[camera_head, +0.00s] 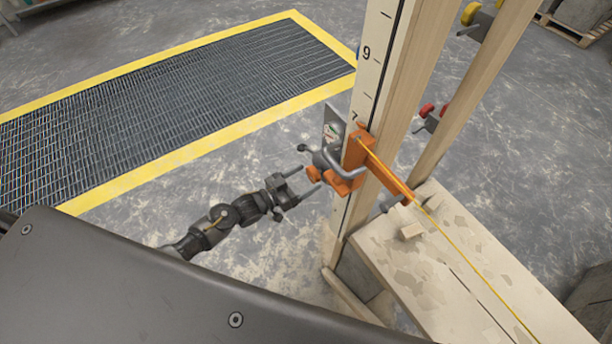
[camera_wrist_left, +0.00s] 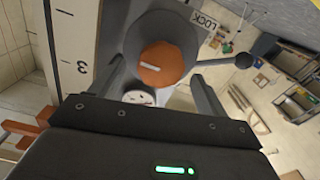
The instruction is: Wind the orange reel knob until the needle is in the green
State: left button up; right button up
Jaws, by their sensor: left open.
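The orange reel knob (camera_wrist_left: 162,64) faces me in the left wrist view, round with a white mark, on a dark grey housing. In the head view the knob (camera_head: 314,173) is small, at the left side of the orange bracket on the post. My left gripper (camera_head: 303,182) is open in front of it. In the wrist view its two fingers are spread to either side of the knob; I cannot tell if they touch it. A white dial (camera_wrist_left: 140,97) shows below the knob, partly hidden by my gripper; its needle and green zone cannot be read. My right gripper is out of view.
A lever with a black ball (camera_wrist_left: 243,61) sticks out right of the knob, below a LOCK label (camera_wrist_left: 204,21). The orange bracket (camera_head: 356,165) clamps a numbered wooden post (camera_head: 370,75). A yellow line (camera_head: 470,265) runs from it over a pale bench (camera_head: 405,270).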

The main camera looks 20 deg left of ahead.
pick_arm(q)
jog(key=shift+w+d, duration=0.25)
jog(key=shift+w, duration=0.1)
jog(key=shift+c, duration=0.4)
jog(key=c, duration=0.9)
jog(key=shift+m, duration=0.4)
jog(key=m+b, duration=0.1)
jog(key=m, duration=0.2)
jog(key=shift+s+f+m+b, duration=0.1)
jog(key=shift+f+m+b, duration=0.05)
jog(key=shift+m+b, duration=0.25)
jog(key=m+b, duration=0.2)
jog(key=m, duration=0.4)
jog(key=shift+d, duration=0.1)
jog(key=m+b, duration=0.2)
jog(key=m, duration=0.3)
jog(key=shift+s+f+m, duration=0.1)
jog(key=shift+f+m, duration=0.05)
jog(key=shift+m, duration=0.25)
jog(key=m+b, duration=0.1)
jog(key=m, duration=0.4)
jog(key=shift+b, duration=0.3)
